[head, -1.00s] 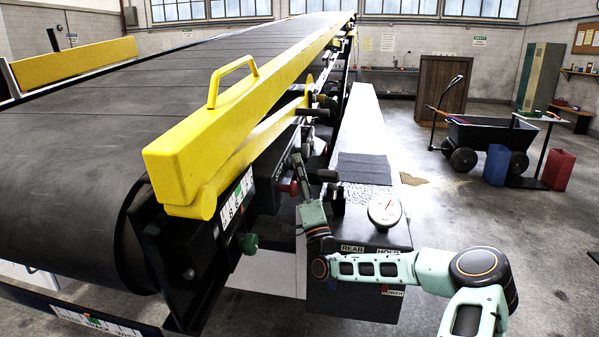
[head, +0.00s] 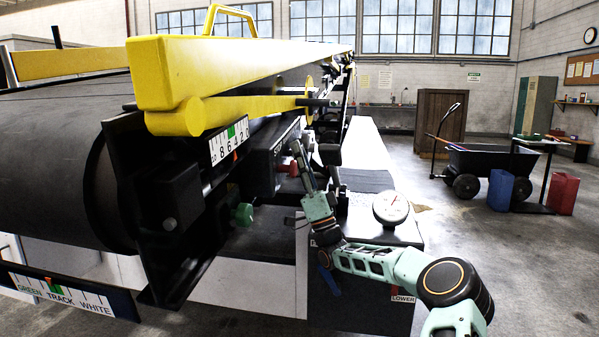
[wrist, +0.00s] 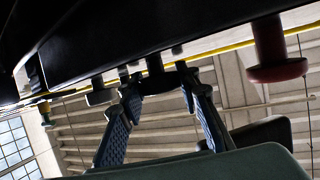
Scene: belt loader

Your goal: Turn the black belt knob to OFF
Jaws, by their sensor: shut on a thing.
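The black belt knob (wrist: 157,82) is in the wrist view, under the dark control box, between the two fingertips of my gripper (wrist: 160,88). The gripper is shut on it, with a blue-grey ribbed finger on each side. In the head view my gripper (head: 317,165) reaches up to the front of the control box (head: 262,160) beneath the yellow rail. There the knob is hidden or too small to make out, and I cannot read its setting or any OFF mark.
A red mushroom button (wrist: 276,62) is close to the right of the gripper in the wrist view. A green knob (head: 243,214) sits lower left on the loader frame. A round white dial (head: 390,208) stands right of my arm. Open floor lies farther right.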

